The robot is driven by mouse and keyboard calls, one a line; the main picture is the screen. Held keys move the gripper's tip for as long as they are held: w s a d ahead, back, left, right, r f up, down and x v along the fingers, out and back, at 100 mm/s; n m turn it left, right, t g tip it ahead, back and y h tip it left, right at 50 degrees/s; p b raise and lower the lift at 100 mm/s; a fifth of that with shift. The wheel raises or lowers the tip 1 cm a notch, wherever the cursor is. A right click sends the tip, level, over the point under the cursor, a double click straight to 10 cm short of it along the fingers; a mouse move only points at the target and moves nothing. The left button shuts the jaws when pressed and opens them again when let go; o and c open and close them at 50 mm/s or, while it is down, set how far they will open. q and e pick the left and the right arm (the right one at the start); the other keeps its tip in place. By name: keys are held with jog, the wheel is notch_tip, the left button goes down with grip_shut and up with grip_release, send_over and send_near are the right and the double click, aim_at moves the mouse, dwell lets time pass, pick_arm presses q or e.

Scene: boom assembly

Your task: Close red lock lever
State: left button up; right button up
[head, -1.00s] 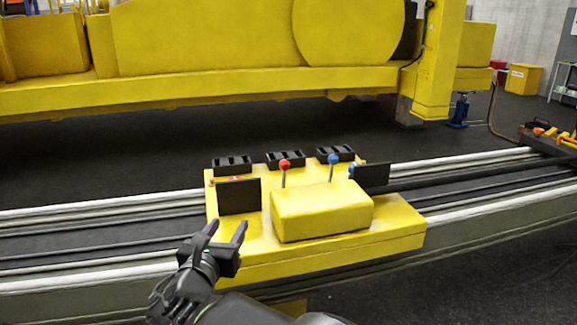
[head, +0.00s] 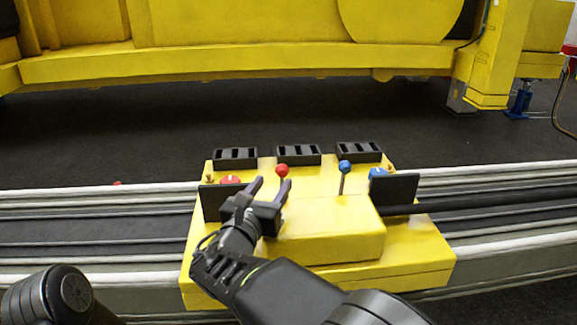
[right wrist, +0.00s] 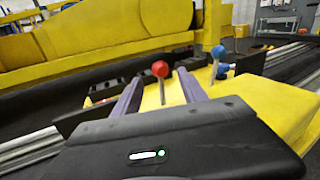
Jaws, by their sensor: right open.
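The red lock lever (head: 282,170) stands upright on the yellow control box (head: 420,262), a red ball on a thin grey stem. My right gripper (head: 271,186) is open and empty, its two purple-grey fingers pointing towards the lever from the near side. In the right wrist view the red ball (right wrist: 160,69) shows between the two fingers, with its stem beyond them. I cannot tell how far the tips are from it; no contact shows. The lower stem is partly hidden in the head view. My left gripper is not in view.
A blue-knobbed lever (head: 344,166) stands to the right of the red one. Black upright plates (head: 395,188) flank the raised yellow block (head: 335,240). Black slotted blocks (head: 298,153) line the back edge. Rails (head: 80,240) run across beneath; a large yellow machine (head: 230,65) stands behind.

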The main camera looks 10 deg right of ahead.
aim_at(280, 173)
jog(key=shift+p+x, duration=0.6)
jog(key=shift+x, duration=3.25)
jog(key=shift+a, duration=0.1)
grip_shut()
